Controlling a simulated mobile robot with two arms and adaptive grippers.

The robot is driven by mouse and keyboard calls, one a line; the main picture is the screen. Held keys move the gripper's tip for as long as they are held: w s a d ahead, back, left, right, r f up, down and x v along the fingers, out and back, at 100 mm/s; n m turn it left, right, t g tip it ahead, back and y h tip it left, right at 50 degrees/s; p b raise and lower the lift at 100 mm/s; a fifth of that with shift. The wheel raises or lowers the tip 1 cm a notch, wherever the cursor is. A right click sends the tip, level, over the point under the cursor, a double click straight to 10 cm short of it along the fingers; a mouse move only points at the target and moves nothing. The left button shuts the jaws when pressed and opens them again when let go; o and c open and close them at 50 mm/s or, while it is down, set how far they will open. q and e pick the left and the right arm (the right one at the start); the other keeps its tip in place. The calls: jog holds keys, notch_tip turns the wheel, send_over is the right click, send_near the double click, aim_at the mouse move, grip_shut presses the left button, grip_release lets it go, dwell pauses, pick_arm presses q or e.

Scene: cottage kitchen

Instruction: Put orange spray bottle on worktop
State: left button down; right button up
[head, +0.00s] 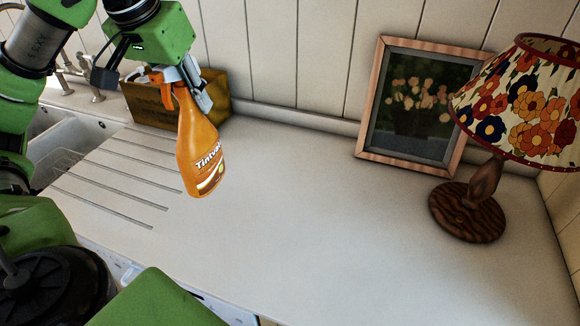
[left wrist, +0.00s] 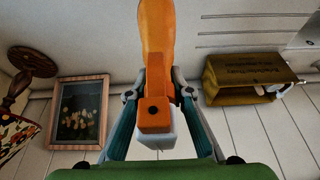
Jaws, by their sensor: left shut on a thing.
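The orange spray bottle (head: 198,150) hangs slightly tilted in my left gripper (head: 196,88), which is shut on it near the top. In the head view the bottle appears over the worktop (head: 290,220), near the drainer grooves; I cannot tell whether its base touches the surface. In the left wrist view the bottle (left wrist: 157,50) stands between the two fingers of the left gripper (left wrist: 157,95), with its nozzle facing the camera. My right gripper is not in view.
A wooden box (head: 155,105) stands behind the bottle against the panelled wall. A framed flower picture (head: 420,105) leans at the back right. A flowered lamp (head: 468,212) stands at the right. The sink (head: 75,130) is at the left. The middle of the worktop is clear.

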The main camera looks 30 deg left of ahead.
pick_arm(q)
jog(key=w+d+f+p, duration=0.2)
jog(key=w+d+f, duration=0.3)
jog(key=w+f, duration=0.7)
jog(key=shift+w+f, duration=0.25)
jog(key=shift+f, duration=0.1)
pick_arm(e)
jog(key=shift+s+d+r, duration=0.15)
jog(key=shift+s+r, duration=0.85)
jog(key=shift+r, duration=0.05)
pick_arm(q)
jog(key=shift+f, duration=0.15)
jog(key=c, duration=1.8)
grip_release()
jog(key=shift+c, duration=0.2)
jog(key=shift+o, duration=0.3)
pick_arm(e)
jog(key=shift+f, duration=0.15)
